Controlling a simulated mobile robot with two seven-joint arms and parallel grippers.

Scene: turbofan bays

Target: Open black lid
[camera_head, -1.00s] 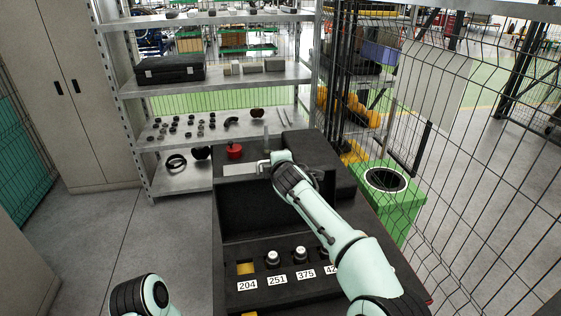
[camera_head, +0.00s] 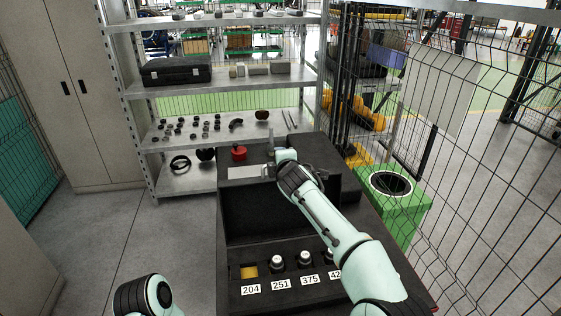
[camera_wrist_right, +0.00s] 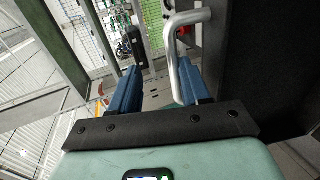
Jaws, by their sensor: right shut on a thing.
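The black lid (camera_head: 265,212) stands raised, roughly upright, behind a row of numbered slots on the black case (camera_head: 240,303). In the right wrist view the lid is a dark panel (camera_wrist_right: 262,60) on the right. My right gripper (camera_head: 272,170) is at the lid's top edge. In the right wrist view, its blue fingers (camera_wrist_right: 158,92) are shut on the bent metal handle (camera_wrist_right: 186,60), which lies against the right finger. My right arm hides the lid's right part. Only a link of my left arm shows at the bottom left; its gripper is out of view.
A red part (camera_head: 239,153) sits behind the lid. A metal shelf (camera_head: 150,138) with small parts and a black case (camera_head: 175,71) stands at the back left. A green bin (camera_head: 405,212) and wire fence are on the right. Floor on the left is clear.

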